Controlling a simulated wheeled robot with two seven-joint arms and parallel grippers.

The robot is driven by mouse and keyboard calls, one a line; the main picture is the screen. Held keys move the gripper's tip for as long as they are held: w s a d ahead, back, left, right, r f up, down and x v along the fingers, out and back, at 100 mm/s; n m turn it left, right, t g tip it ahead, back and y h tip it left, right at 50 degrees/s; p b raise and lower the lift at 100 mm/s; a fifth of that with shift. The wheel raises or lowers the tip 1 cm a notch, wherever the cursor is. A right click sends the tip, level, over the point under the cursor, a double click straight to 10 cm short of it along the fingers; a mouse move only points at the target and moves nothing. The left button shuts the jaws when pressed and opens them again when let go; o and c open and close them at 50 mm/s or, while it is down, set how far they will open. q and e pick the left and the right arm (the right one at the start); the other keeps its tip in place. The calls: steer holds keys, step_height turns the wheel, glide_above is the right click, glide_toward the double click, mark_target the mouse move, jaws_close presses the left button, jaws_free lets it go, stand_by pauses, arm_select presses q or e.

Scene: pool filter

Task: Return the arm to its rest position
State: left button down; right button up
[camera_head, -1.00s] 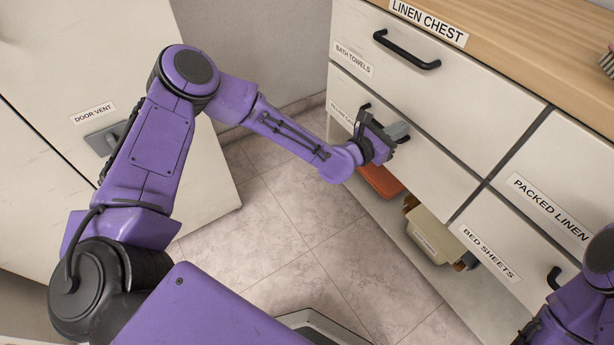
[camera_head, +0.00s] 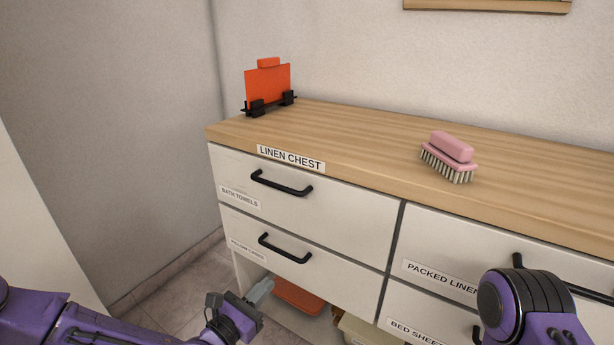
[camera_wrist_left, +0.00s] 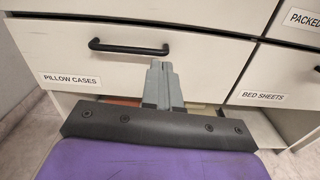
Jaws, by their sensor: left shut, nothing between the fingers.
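My left gripper (camera_head: 260,291) is at the bottom of the head view, low in front of the linen chest (camera_head: 300,208) and below the handle of the pillow cases drawer (camera_head: 284,249). Its fingers are together with nothing between them. In the left wrist view the shut fingers (camera_wrist_left: 161,82) point at the front of the pillow cases drawer (camera_wrist_left: 200,72), below its black handle (camera_wrist_left: 128,48). The fingers look clear of the handle. My right arm shows at the lower right of the head view; its gripper cannot be seen.
A pink brush (camera_head: 449,157) and an orange panel in a black stand (camera_head: 268,82) are on the wooden top. Under the drawers are a red-orange item (camera_head: 298,297) and a beige box (camera_head: 362,331). The drawers look shut. Floor (camera_head: 180,297) is free left of the chest.

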arm_select(q)
steer(key=s+a+f+m+g+y, duration=0.45)
steer(key=s+f+m, duration=0.45)
steer(key=s+f, duration=0.25)
steer(key=s+a+f+m+g+y, duration=0.4)
steer(key=s+a+f+m+g, duration=0.15)
steer(key=s+f+m, duration=0.55)
steer(key=s+a+f+m+g+y, duration=0.2)
steer(key=s+a+g+y, duration=0.1)
steer(key=s+a, duration=0.45)
step_height(320, 180, up, 22)
steer(key=p, duration=2.1)
steer(key=shift+s+d+f+m+p, duration=0.2)
steer(key=shift+s+m+p, duration=0.1)
steer(key=shift+p, duration=0.05)
